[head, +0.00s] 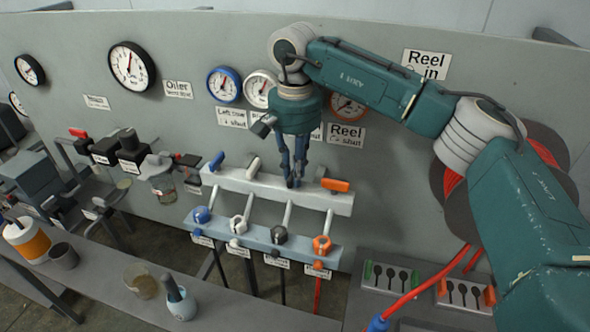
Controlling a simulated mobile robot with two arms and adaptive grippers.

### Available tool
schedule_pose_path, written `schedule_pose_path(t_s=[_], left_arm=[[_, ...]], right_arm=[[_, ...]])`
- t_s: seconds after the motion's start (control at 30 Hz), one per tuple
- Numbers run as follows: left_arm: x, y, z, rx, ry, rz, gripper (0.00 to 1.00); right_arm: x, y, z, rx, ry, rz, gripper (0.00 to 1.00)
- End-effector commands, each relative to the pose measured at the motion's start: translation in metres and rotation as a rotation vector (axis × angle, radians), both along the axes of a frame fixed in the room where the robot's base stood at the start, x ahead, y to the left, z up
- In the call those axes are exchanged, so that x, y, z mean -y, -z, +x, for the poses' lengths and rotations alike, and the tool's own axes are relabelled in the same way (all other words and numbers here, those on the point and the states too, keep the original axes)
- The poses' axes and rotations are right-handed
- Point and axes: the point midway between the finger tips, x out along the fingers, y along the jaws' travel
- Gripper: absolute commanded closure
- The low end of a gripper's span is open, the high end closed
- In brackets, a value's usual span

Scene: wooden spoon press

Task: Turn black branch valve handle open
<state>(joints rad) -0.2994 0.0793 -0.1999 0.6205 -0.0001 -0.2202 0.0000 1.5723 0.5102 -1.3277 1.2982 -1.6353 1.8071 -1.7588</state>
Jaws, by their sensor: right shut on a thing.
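The grey manifold bar (230,180) on the panel carries a row of branch valves with blue, white, black and orange handles. My right gripper (293,184) reaches down from above to the third branch, between the white handle (254,167) and the orange handle (335,185). It is shut on the black handle, which its fingers mostly hide, so I cannot tell the handle's angle. The blue handle (216,161) and white handle stand up at a tilt; the orange one lies roughly along the bar. My left gripper is not in view.
Below is a lower bar (260,246) with blue, white, black and orange fittings and labels. Gauges, including a blue-rimmed one (224,85), sit behind my arm. Cups and a bottle (178,297) stand on the front ledge. A red hose (425,290) runs at the right.

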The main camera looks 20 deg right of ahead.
Motion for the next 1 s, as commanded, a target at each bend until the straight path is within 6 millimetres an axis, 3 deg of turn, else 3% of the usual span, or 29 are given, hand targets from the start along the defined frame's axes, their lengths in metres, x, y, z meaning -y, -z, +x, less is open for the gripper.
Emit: schedule_pose_path(t_s=[0.53, 0.57, 0.63, 1.0], left_arm=[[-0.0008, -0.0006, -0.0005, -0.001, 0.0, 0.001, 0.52], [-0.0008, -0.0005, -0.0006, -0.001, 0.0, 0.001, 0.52], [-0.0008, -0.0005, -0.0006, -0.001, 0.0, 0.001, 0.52], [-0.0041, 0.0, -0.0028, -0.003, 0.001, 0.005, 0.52]], right_arm=[[0.0005, -0.0049, 0.003, 0.013, -0.022, 0.002, 1.0], [0.0004, -0.0049, 0.003, 0.013, -0.022, 0.002, 0.79], [0.0003, -0.0046, 0.0027, 0.011, -0.022, 0.002, 0.65], [0.0, -0.0053, 0.0015, 0.006, -0.023, 0.001, 0.64]])
